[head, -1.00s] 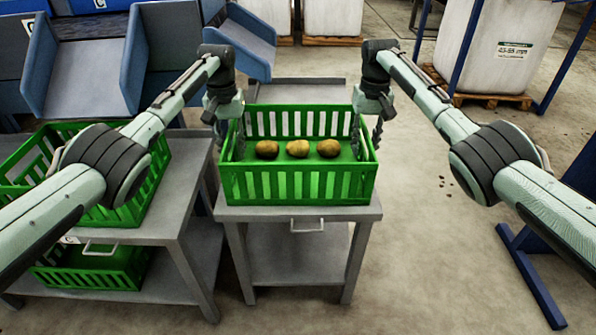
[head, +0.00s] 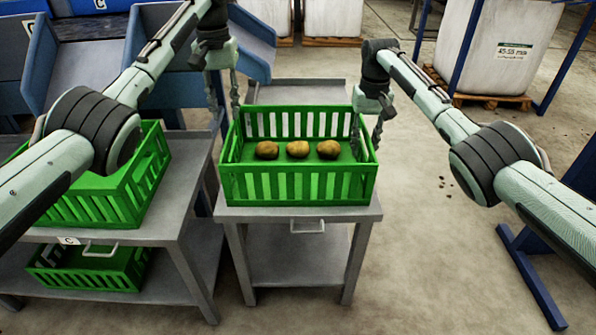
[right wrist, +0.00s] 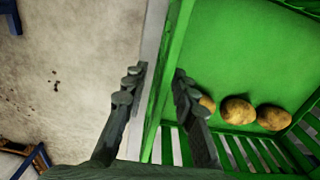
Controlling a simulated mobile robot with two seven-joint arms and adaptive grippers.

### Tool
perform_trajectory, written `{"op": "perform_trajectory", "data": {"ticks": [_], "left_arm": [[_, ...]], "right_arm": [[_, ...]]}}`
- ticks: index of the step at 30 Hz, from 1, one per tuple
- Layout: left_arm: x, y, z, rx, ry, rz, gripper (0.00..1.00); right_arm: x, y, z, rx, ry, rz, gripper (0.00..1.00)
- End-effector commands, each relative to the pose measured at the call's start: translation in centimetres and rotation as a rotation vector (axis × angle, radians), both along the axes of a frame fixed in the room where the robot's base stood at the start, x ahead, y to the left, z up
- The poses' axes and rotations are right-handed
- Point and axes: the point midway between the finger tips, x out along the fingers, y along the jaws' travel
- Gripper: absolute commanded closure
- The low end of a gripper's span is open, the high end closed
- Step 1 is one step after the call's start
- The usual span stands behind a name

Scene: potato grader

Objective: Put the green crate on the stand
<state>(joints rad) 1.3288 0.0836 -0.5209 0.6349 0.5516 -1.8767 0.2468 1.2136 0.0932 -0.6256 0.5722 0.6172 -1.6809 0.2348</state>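The green crate (head: 297,186) sits upright on the grey stand (head: 298,213) in the middle of the head view. Three potatoes lie in a row inside it. My left gripper (head: 222,98) is open and empty, raised above the crate's back left corner and clear of the rim. My right gripper (head: 367,135) is at the crate's right wall with its fingers apart. In the right wrist view, my right gripper (right wrist: 158,88) straddles that wall (right wrist: 167,80), one finger outside and one inside, with gaps on both sides.
A grey table (head: 185,205) at left carries another green crate (head: 140,190), with one more crate (head: 90,270) on its lower shelf. Blue chutes (head: 100,65) stand behind. A blue frame and white bulk bag (head: 505,45) stand at back right.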

Motion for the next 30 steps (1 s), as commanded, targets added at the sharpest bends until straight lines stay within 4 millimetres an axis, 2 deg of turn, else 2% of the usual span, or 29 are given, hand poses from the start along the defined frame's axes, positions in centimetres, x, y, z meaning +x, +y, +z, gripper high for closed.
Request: {"op": "perform_trajectory", "data": {"ticks": [5, 12, 16, 21, 30], "left_arm": [[0.0, 0.0, 0.0, 0.000, 0.001, 0.000, 0.73], [0.0, 0.0, 0.0, 0.000, 0.001, 0.000, 0.73], [0.0, 0.0, 0.0, 0.000, 0.001, 0.000, 0.73], [0.0, 0.0, 0.0, 0.000, 0.001, 0.000, 0.73], [0.0, 0.0, 0.0, 0.000, 0.001, 0.000, 0.73]], "right_arm": [[0.1, 0.0, 2.9, 0.001, -0.006, 0.000, 0.73], [0.1, 0.0, 8.1, 0.001, -0.004, 0.000, 0.73], [0.1, 0.0, 10.1, 0.001, -0.003, 0.000, 0.73], [0.0, 0.0, 11.5, 0.000, -0.001, 0.000, 0.73], [0.0, 0.0, 11.7, 0.000, -0.001, 0.000, 0.73]]}}
